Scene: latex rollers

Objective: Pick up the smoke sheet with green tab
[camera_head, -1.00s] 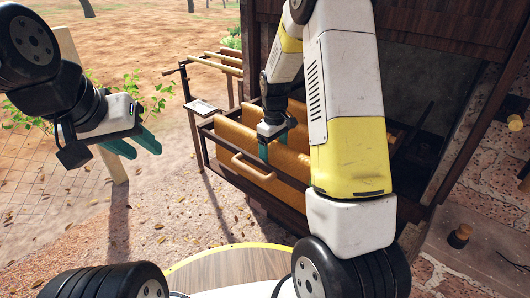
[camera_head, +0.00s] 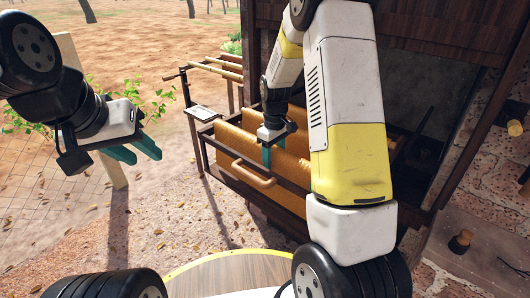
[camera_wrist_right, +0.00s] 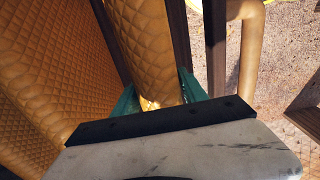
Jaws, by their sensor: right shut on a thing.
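Several amber-brown quilted smoke sheets hang side by side in a dark wooden rack. The front sheet (camera_head: 235,139) shows in the head view and fills the middle of the right wrist view (camera_wrist_right: 143,40). My right gripper (camera_head: 267,155) reaches down over it from above. In the right wrist view its teal fingers (camera_wrist_right: 157,86) stand on both sides of this sheet's edge, shut on it. I make out no green tab apart from my teal fingers; a tab may be hidden. My left gripper (camera_head: 146,157) is open and empty, well left of the rack.
The rack (camera_head: 225,171) has a curved wooden handle (camera_head: 254,177) in front. Another sheet (camera_wrist_right: 40,75) hangs close to the held one. A wooden post (camera_head: 110,170) and mesh fence stand behind my left gripper. A brick ledge lies at right.

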